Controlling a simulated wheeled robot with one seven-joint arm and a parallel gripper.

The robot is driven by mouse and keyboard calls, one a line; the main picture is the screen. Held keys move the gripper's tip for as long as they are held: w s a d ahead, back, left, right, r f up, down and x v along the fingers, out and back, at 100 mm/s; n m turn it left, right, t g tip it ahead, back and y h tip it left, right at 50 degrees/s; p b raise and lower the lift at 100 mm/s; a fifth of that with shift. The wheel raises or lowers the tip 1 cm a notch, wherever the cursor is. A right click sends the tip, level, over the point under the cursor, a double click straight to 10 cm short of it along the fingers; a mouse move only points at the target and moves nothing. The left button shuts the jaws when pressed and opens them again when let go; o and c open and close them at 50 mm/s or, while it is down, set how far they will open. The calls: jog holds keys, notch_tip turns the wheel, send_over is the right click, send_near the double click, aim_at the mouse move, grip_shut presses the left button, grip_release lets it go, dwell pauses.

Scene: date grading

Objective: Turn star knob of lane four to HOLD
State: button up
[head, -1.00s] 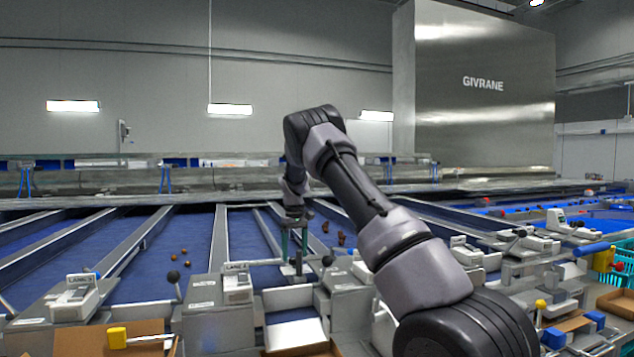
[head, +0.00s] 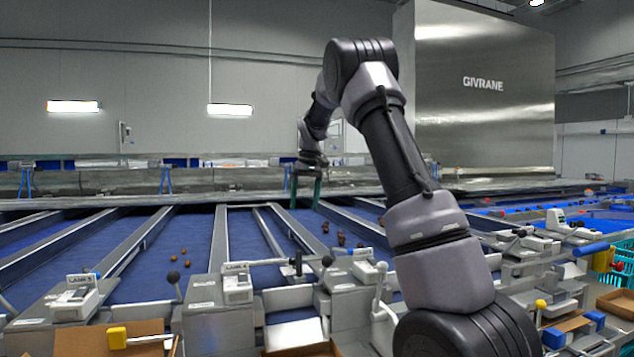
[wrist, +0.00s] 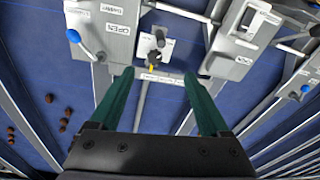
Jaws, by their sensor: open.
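The dark star knob (head: 297,263) stands on the crosspiece between the box labelled LANE 4 (head: 237,286) and the box to its right. In the wrist view the knob (wrist: 161,43) sits on a pale plate, with a yellow mark beside it pointing toward the bottom of the picture. Lettering on the plate is too small to read. My gripper (head: 305,206) is open and empty, raised above and beyond the knob. In the wrist view its green fingers (wrist: 158,73) are spread, and the knob shows past their tips, apart from them.
Ball-topped levers (head: 327,262) stand close by on the lane boxes. Blue sloping lanes with metal dividers run behind, with several dates (head: 341,238) on them. A cardboard box (head: 305,349) is below in front. The air around my gripper is clear.

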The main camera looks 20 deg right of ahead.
jog(key=s+r+m+t+y, duration=0.1)
jog(key=s+r+m, duration=0.1)
jog(key=s+r, duration=0.5)
jog(key=shift+s+d+r+t, duration=0.2)
jog(key=shift+s+t, duration=0.2)
jog(key=shift+s, duration=1.85)
